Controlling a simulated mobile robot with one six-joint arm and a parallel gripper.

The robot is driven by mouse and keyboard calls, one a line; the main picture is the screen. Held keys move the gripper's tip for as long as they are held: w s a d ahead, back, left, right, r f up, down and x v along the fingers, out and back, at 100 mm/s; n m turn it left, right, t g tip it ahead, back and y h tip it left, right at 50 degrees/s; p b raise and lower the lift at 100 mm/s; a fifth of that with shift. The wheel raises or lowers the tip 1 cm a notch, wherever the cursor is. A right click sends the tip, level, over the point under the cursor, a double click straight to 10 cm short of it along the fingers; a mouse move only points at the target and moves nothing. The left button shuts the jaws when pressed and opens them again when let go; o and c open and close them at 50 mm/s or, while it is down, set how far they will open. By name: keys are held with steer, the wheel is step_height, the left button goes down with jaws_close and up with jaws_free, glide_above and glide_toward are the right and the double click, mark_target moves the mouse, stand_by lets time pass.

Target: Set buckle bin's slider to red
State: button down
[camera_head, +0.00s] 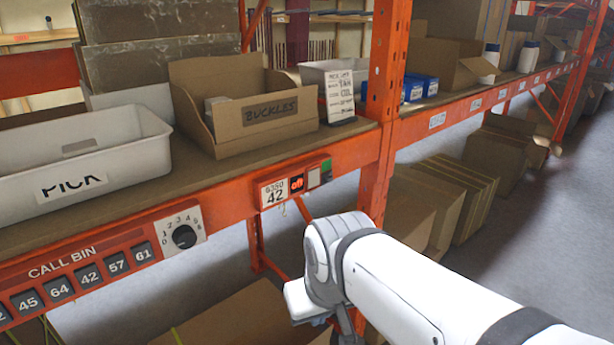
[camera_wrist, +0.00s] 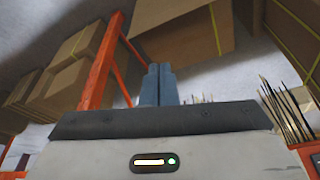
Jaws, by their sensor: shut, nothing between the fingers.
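The buckle bin (camera_head: 255,118) is an open cardboard bin marked BUCKLES on the rack shelf in the head view. On the orange beam below it is a small unit with a tag reading 42, a dark display lit red with "off", and a slider strip (camera_head: 319,174). The strip shows a pale block on its left and green on its right; no clear red patch shows beside them. My gripper (camera_wrist: 158,85) is shut and empty in the wrist view. In the head view my wrist hangs below and in front of the beam, apart from the slider.
A rotary dial (camera_head: 184,237) and a row of CALL BIN number buttons (camera_head: 88,276) sit further left on the beam. A white PICK tray (camera_head: 85,165) stands on the shelf. An orange upright (camera_head: 384,110) rises right of the slider. Cardboard boxes (camera_head: 430,205) stand below.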

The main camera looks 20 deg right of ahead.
steer(key=shift+a+r, duration=0.1)
steer(key=shift+a, duration=0.05)
steer(key=shift+a, duration=0.1)
